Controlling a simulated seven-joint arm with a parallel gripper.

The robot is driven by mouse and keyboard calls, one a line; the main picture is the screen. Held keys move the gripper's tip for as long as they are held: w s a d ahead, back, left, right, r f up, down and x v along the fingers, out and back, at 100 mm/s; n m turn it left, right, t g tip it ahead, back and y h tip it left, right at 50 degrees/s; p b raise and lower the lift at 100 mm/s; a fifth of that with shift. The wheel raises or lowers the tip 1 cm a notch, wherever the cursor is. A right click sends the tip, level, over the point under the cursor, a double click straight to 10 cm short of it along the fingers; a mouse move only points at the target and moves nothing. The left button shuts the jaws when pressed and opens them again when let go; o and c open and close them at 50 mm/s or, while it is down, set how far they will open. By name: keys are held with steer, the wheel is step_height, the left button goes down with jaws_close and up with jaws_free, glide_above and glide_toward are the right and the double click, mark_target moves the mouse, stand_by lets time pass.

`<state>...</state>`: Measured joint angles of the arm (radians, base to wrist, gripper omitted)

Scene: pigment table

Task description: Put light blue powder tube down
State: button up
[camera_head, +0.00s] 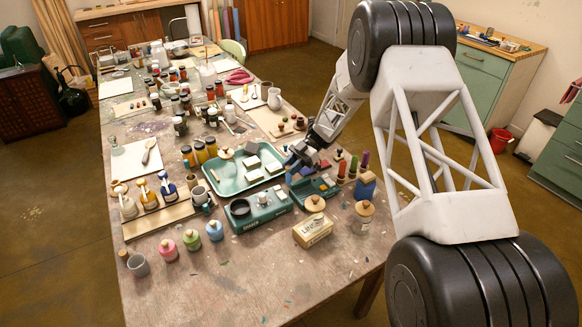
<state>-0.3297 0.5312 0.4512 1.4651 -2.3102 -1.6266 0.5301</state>
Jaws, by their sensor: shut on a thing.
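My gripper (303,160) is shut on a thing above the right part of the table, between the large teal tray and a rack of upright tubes. The held thing is small and mostly hidden by the gripper, and I take it for the light blue powder tube. I cannot make out its colour or tilt. A small teal tray (322,191) lies just below and right of the gripper. Whether the held thing touches anything is too small to tell.
The large teal tray (222,187) with pale blocks is left of my gripper. Upright green, purple and red tubes (352,166) and a blue jar (365,186) are close on the right. A teal scale (262,212) and a labelled box (313,230) stand in front. The table's front is mostly clear.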

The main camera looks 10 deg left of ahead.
steer(key=shift+s+f, duration=0.2)
steer(key=shift+f, duration=0.35)
steer(key=shift+s+f, duration=0.2)
steer(key=shift+f, duration=0.4)
steer(key=o, duration=1)
steer(key=shift+s, duration=0.1)
steer(key=v, duration=0.6)
steer(key=r+v, duration=0.1)
steer(key=v, duration=0.2)
steer(key=shift+a+r, duration=0.1)
steer(key=shift+a, duration=0.1)
steer(key=shift+w+r, duration=0.25)
steer(key=shift+r, duration=0.05)
steer(key=shift+s+r, duration=0.1)
